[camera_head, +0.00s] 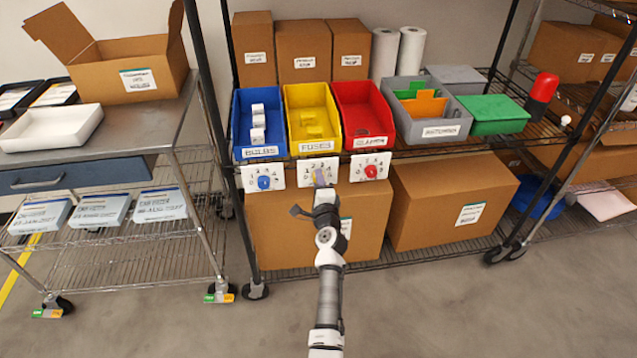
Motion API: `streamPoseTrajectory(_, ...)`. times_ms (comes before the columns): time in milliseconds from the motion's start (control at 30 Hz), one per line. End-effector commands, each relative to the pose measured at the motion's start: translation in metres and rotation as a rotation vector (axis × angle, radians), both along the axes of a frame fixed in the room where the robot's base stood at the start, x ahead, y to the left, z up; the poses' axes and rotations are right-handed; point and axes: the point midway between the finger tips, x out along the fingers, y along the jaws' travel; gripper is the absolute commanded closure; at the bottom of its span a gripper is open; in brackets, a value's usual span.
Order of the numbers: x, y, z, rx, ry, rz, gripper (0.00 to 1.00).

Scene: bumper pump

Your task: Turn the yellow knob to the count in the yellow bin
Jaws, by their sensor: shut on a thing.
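The yellow bin (312,95), labelled FUSES, stands on the shelf between a blue and a red bin. Inside are a few yellow blocks (312,122); they blend with the bin, so I cannot count them surely. Below it hangs a white dial plate (304,171) with numbers. My gripper (320,180) is at this plate, reaching up from below, and is shut on the yellow knob, which it hides. The knob's pointing direction cannot be seen.
The blue bin (241,125) holds white blocks, with a blue knob (264,182) below. The red bin (365,108) has a red knob (371,171) below. Cardboard boxes (285,235) fill the lower shelf behind my arm. A metal cart (150,142) stands at left.

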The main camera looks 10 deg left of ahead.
Motion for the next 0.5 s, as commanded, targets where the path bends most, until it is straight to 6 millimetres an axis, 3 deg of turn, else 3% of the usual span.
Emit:
streamPoseTrajectory(233,-0.0004,-0.0001,-0.0014,-0.001,0.002,0.000,0.90)
streamPoseTrajectory(267,-0.0004,-0.0001,-0.0014,-0.001,0.002,0.000,0.63)
streamPoseTrajectory(400,-0.0002,-0.0001,-0.0010,-0.001,0.001,0.000,0.45)
streamPoseTrajectory(500,-0.0001,-0.0001,-0.0007,-0.001,0.001,0.000,0.45)
